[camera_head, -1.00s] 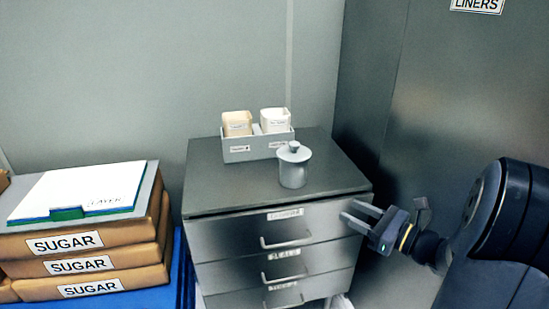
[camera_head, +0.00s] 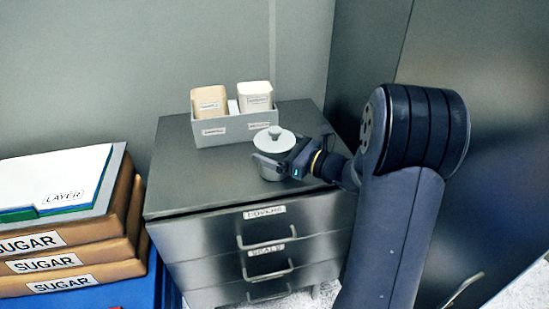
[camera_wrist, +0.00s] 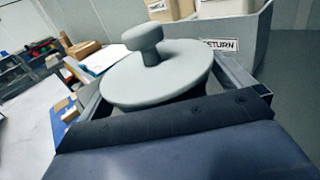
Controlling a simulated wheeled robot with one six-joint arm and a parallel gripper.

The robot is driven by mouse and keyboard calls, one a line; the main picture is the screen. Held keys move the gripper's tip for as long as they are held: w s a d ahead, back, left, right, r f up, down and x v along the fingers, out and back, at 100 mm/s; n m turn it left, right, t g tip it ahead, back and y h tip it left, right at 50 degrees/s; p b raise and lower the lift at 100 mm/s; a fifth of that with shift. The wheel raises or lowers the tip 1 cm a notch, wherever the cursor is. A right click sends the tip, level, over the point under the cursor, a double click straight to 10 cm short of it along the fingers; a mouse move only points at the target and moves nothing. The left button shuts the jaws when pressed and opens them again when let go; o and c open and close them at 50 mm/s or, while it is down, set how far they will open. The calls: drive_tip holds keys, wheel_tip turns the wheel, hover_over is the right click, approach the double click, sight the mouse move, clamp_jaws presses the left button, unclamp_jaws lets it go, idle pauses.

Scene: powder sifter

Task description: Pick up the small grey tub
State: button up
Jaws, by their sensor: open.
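The small grey tub (camera_head: 270,165) has a round lid with a knob and stands upright on top of the steel drawer cabinet (camera_head: 180,185). In the wrist view the tub's lid (camera_wrist: 155,78) fills the middle, with the knob toward its far side. My gripper (camera_head: 268,170) is at the tub from the right, low beside its body. In the wrist view my gripper (camera_wrist: 165,90) is open, with one finger on each side of the tub. The lid hides most of the tub's body there, and I cannot tell whether the fingers touch it.
A grey divided tray (camera_head: 222,130) stands just behind the tub, holding a tan container (camera_head: 209,101) and a white container (camera_head: 256,96). Stacked sugar sacks (camera_head: 70,265) with a white board (camera_head: 60,175) on top are at left. A tall steel cabinet (camera_head: 480,70) stands right.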

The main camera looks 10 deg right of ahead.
drive_tip(key=shift+w+a, duration=0.1)
drive_tip(key=shift+w, duration=0.05)
drive_tip(key=shift+c, duration=0.6)
drive_tip(key=c, duration=0.9)
drive_tip(key=shift+r, duration=0.15)
